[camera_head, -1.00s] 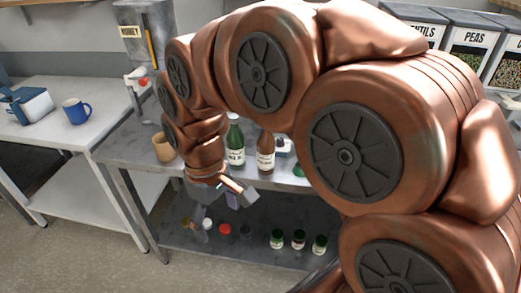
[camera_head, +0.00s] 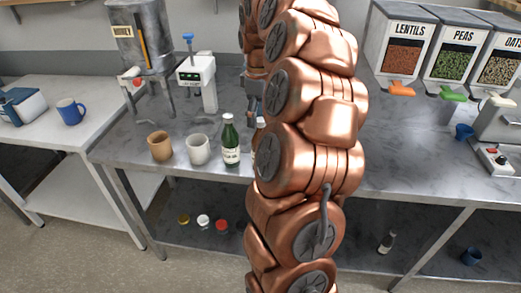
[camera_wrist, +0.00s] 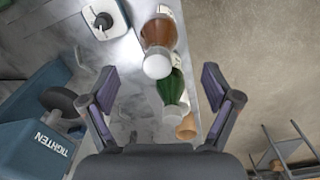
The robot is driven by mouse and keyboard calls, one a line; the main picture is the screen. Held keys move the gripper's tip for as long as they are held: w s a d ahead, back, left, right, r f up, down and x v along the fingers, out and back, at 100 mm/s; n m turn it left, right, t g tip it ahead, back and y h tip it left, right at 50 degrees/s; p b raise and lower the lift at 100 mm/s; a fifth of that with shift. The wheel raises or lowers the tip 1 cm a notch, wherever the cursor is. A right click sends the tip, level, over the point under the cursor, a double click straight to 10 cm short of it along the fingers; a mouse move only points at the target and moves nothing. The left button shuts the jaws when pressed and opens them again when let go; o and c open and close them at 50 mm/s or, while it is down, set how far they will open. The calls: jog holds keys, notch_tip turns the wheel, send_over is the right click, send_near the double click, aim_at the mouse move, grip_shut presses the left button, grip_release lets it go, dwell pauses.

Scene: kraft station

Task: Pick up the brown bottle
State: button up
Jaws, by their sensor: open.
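The brown bottle (camera_wrist: 160,32) shows in the wrist view near the top middle, seen from above, with a white cap (camera_wrist: 157,64). In the head view my arm hides most of it; only a white cap (camera_head: 261,122) shows at the arm's left edge. My gripper (camera_wrist: 160,84) is open and empty in the wrist view. The brown bottle lies ahead of the gap between its fingers, apart from both. A green bottle (camera_wrist: 172,86) is right beside it, within the finger span in the picture. The green bottle (camera_head: 230,142) stands upright in the head view.
A tan mug (camera_head: 160,146) and a white mug (camera_head: 197,149) stand left of the green bottle. A white box with a black knob (camera_wrist: 98,18) and a blue device marked TIGHTEN (camera_wrist: 35,138) are at left in the wrist view. The counter (camera_head: 400,150) is mostly clear at right.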

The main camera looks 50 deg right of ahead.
notch_tip(320, 180, down, 8)
jog(key=p, duration=0.3)
jog(key=shift+d, duration=0.15)
dwell(0.4)
jog(key=shift+r, duration=0.1)
jog(key=shift+c, duration=0.2)
grip_shut()
dwell(0.4)
